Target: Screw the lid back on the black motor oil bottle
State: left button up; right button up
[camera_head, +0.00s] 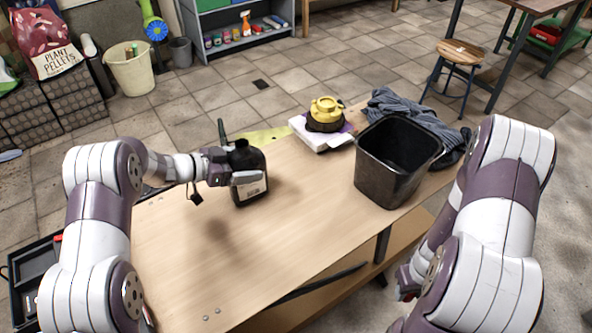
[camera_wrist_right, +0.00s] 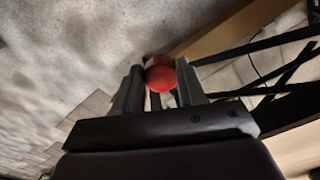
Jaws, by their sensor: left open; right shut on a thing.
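The black motor oil bottle (camera_head: 252,160) stands upright on the wooden table, a pale label low on its side. Its dark top shows no lid. My left gripper (camera_head: 240,168) is open at the bottle's left side, with one finger across its front; the far finger is hard to make out. My right gripper (camera_head: 408,288) is low beyond the table's near right edge. In the right wrist view it is shut on a red round lid (camera_wrist_right: 160,75), held between the fingertips.
A black bin (camera_head: 371,175) stands on the table's right part, with a blue-grey cloth (camera_head: 405,103) behind it. A yellow-topped object (camera_head: 325,112) sits on a white tray (camera_head: 318,138) at the back. The table's middle and front (camera_head: 250,250) are clear.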

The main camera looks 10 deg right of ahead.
aim_at(235, 151)
pick_arm(q)
jog(key=shift+w+d+f, duration=0.1)
jog(key=shift+d, duration=0.15)
grip_shut()
jog(key=shift+r, duration=0.2)
notch_tip(235, 151, up, 4)
jog(key=shift+r+p, duration=0.1)
jog(key=shift+p, duration=0.3)
pick_arm(e)
jog(key=shift+r, duration=0.35)
pick_arm(q)
jog(key=s+d+r+p+v, duration=0.1)
jog(key=v, duration=1.2)
jog(key=shift+a+r, duration=0.2)
jog(key=shift+r, duration=0.1)
pick_arm(e)
jog(key=shift+r, duration=0.55)
